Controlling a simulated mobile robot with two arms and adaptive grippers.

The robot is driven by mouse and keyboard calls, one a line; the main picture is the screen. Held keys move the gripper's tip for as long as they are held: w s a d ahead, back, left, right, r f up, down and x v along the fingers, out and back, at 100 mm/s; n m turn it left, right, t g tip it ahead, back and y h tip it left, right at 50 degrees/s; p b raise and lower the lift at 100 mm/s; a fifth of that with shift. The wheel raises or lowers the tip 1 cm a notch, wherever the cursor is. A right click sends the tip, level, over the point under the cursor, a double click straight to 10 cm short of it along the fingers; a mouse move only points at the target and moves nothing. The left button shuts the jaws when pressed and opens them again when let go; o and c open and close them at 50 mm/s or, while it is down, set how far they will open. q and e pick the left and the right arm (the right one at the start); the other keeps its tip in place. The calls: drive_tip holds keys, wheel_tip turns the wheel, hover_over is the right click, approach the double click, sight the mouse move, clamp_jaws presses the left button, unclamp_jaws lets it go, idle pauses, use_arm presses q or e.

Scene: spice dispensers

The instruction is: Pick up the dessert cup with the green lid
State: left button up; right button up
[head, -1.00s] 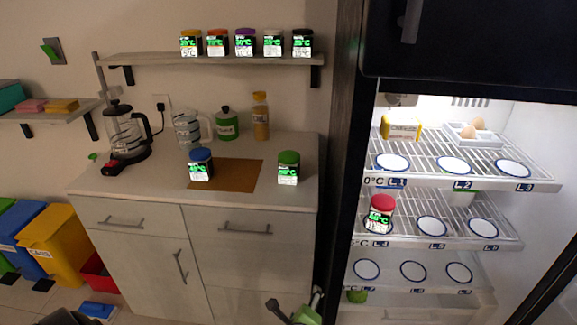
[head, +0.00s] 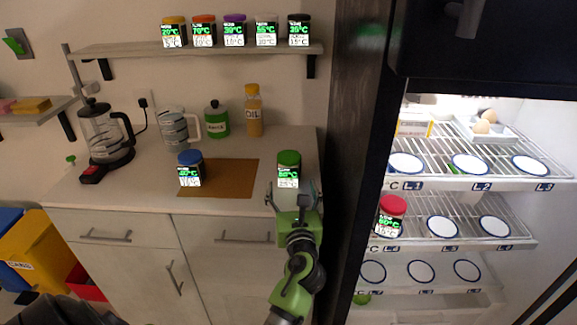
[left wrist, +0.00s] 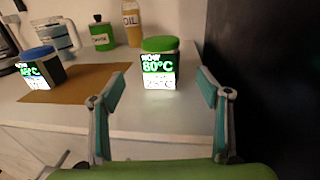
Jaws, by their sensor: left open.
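The dessert cup with the green lid (head: 289,168) stands upright on the counter near its right end. It also shows in the left wrist view (left wrist: 160,64), with a lit label reading 80°C. My left gripper (head: 292,193) is open and empty at the counter's front edge, just in front of the cup. In the left wrist view the two fingers (left wrist: 160,100) are spread, with the cup beyond and between them, apart from both. My right gripper is not clearly in view.
A cup with a blue lid (head: 190,168) stands on the brown mat (head: 228,178) to the left. A kettle, jug, green canister (head: 216,120) and oil bottle (head: 253,110) stand behind. The dark fridge side (head: 350,150) rises close on the right. A red-lidded cup (head: 391,216) is inside the fridge.

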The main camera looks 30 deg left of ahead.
sight(290, 172)
use_arm(q)
drive_tip(key=x, duration=0.5)
drive_tip(key=shift+w+a+r, duration=0.15)
drive_tip(key=shift+r, duration=0.1)
drive_tip(key=shift+x, duration=1)
drive_tip(key=x, duration=0.3)
drive_tip(key=shift+w+f, duration=0.3)
drive_tip(key=shift+w+a, duration=0.2)
drive_tip(key=shift+c, duration=0.9)
drive_tip(key=c, duration=1.3)
drive_tip(key=shift+o, duration=0.2)
use_arm(e)
drive_tip(key=shift+s+d+f, duration=0.15)
drive_tip(key=shift+d, duration=0.5)
